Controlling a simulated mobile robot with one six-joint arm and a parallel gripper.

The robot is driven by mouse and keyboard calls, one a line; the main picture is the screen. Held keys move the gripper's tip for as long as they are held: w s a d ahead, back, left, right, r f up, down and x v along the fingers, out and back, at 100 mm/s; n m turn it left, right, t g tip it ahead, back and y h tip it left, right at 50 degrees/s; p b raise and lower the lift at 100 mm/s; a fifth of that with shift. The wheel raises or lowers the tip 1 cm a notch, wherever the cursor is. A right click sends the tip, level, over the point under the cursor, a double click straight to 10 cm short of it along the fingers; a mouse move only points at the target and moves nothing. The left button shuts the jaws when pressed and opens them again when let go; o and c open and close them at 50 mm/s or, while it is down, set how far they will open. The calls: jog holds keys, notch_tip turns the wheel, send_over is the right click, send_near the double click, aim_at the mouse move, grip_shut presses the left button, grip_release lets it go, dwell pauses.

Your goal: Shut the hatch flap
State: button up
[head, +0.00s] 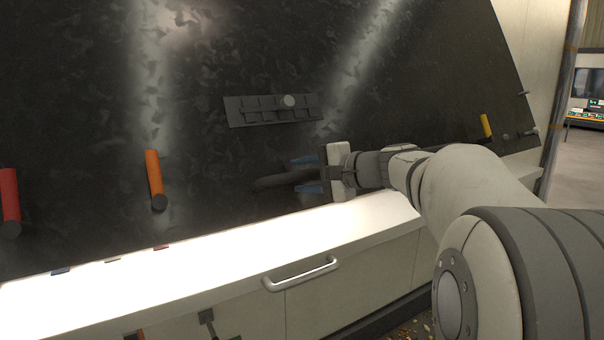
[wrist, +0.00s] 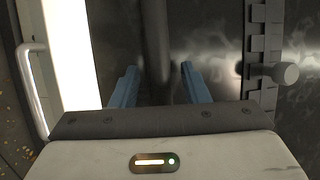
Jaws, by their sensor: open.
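A large dark, mottled metal panel (head: 200,80) slopes across the head view, and it also fills much of the wrist view (wrist: 205,35). It looks like the hatch flap, but I cannot tell its hinge line or how far it stands open. A dark curved bar handle (head: 268,183) is at its lower part. My gripper (head: 292,175) is open, with one blue finger on either side of this bar. In the wrist view the bar (wrist: 155,45) runs between the spread fingers of my gripper (wrist: 158,68), with gaps showing on both sides.
A ridged strip with a round knob (head: 288,101) sits above my gripper. Orange (head: 154,174), red (head: 9,198) and yellow (head: 486,126) handles are on the panel. Below is a bright white ledge (head: 200,265) and a cabinet front with a silver handle (head: 301,274). Open floor shows at far right.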

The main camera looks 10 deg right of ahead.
jog(key=shift+c, duration=0.3)
grip_shut()
